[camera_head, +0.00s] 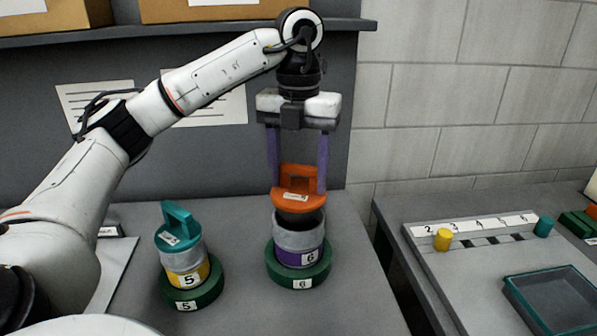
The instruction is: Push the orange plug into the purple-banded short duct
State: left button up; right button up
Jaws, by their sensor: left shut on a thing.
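The orange plug (299,200) is between the purple fingers of my left gripper (298,180). The gripper is shut on its handle and points straight down. The plug is right over the open top of the purple-banded short duct (299,243). Its dark underside is at the duct's rim; I cannot tell whether it has entered the opening. The duct is grey metal, labelled 6, and stands upright in a green round base (299,275) also labelled 6. My right gripper is not in view.
To the left, a yellow-banded duct (187,277) labelled 5 stands in a green base, topped by a teal plug (176,229). On the right bench are a numbered rack (475,235) with yellow and teal pegs and a dark green tray (556,301). A shelf with boxes runs above.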

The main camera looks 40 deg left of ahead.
aim_at(299, 191)
pick_arm(q)
jog(key=shift+f, duration=0.25)
jog(key=shift+f+b, duration=1.3)
jog(key=shift+f, duration=0.6)
jog(key=o, duration=1.7)
notch_tip(299, 191, up, 10)
jog(key=p, duration=0.4)
jog(key=shift+r+p, duration=0.2)
jog(key=shift+p, duration=0.2)
